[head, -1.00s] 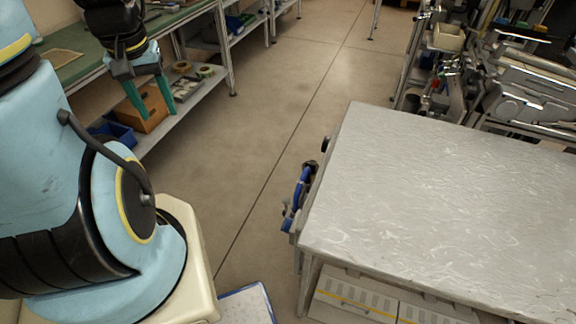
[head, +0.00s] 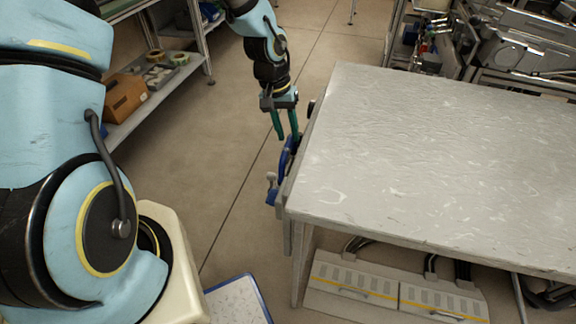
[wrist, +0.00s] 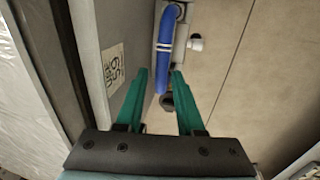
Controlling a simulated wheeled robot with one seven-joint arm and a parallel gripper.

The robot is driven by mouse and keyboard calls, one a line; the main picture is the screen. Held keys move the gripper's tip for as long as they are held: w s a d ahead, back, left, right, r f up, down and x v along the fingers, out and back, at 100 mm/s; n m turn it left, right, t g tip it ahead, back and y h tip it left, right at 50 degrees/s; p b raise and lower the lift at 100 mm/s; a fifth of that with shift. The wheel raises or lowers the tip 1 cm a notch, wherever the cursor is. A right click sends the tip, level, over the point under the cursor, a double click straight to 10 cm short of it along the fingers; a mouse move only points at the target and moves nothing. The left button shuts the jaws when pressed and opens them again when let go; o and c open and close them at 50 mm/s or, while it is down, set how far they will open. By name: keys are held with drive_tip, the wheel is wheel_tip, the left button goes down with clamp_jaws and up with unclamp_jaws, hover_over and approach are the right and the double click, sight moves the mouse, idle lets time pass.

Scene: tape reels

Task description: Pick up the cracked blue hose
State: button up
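The blue hose (head: 285,160) hangs at the left end of the metal table, curving along its side. In the wrist view the hose (wrist: 164,45) is a blue curved tube with pale bands, running down between my green fingers. I cannot make out a crack. My gripper (head: 287,137) points down at the table's left edge, just above and at the upper part of the hose. In the wrist view my gripper (wrist: 159,72) is open, its fingertips on either side of the hose's line. I cannot tell whether they touch it.
The metal table (head: 430,150) stands close beside my gripper. A grey panel with a paper label (wrist: 113,68) is left of the fingers in the wrist view. Grey fittings (wrist: 183,40) adjoin the hose. Open floor (head: 190,150) lies to the left, with a shelf (head: 165,85) beyond.

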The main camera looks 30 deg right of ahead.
sight(291, 152)
drive_tip(key=shift+s+d+f+p, duration=0.15)
drive_tip(key=shift+f+p, duration=0.05)
drive_tip(key=shift+f, duration=1)
drive_tip(key=shift+s+d+f+p, duration=0.1)
drive_tip(key=shift+s+f+p, duration=0.1)
drive_tip(key=shift+f, duration=0.95)
drive_tip(key=shift+s+d+f+p, duration=0.1)
drive_tip(key=shift+d+f+p, duration=0.1)
drive_tip(key=shift+f, duration=1)
clamp_jaws()
